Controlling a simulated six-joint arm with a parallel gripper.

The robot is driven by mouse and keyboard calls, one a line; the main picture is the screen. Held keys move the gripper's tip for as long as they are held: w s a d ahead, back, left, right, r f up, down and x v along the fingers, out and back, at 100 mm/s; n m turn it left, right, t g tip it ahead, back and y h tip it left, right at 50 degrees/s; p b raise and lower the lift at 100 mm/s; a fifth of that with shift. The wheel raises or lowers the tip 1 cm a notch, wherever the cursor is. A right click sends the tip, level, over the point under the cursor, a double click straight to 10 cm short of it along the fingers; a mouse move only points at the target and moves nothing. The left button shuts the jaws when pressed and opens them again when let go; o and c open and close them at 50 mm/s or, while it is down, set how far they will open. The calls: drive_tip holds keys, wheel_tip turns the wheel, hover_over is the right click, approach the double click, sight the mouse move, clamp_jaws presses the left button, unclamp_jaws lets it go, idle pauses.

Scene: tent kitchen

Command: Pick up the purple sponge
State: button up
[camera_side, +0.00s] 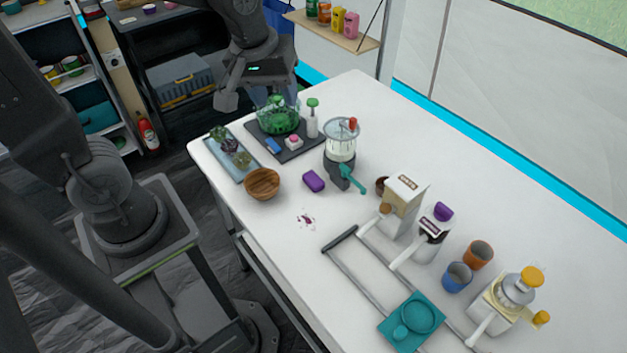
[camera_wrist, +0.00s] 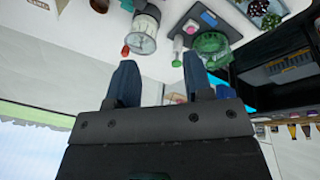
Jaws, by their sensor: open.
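The purple sponge (camera_side: 313,181) lies flat on the white table (camera_side: 285,245) in the side view, between the wooden bowl and the hand-cranked clear canister. I cannot make it out in the wrist view. My gripper (camera_side: 252,96) is at the far left end of the table, beyond the green bowl and well away from the sponge. In the wrist view its two dark fingers (camera_wrist: 160,80) stand apart with nothing held between them.
The wooden bowl (camera_side: 263,184) is left of the sponge and the canister (camera_side: 341,142) stands close behind it. A dark tray (camera_side: 262,140) holds the green bowl (camera_side: 279,119). A plant tray (camera_side: 238,167) is near the left edge. Dispensers (camera_side: 403,204) and cups stand at right. Front table is fairly clear.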

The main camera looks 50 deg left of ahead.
drive_tip(key=w+a+f+n+g, duration=0.1)
drive_tip(key=w+f+n, duration=0.3)
drive_tip(key=f+n, duration=0.15)
drive_tip(key=w+f+n+g, duration=0.2)
drive_tip(key=w+f+n, duration=0.25)
drive_tip(key=f, duration=0.25)
hover_over(312, 177)
drive_tip(key=shift+m, duration=0.3)
drive_tip(key=f, duration=0.9)
drive_tip(key=shift+w+a+f, duration=0.1)
drive_tip(key=shift+w+a, duration=0.05)
drive_tip(key=shift+a, duration=0.05)
drive_tip(key=f, duration=0.4)
drive_tip(key=shift+d, duration=0.3)
drive_tip(key=shift+f, duration=0.65)
drive_tip(key=shift+c, duration=0.3)
drive_tip(key=c, duration=0.6)
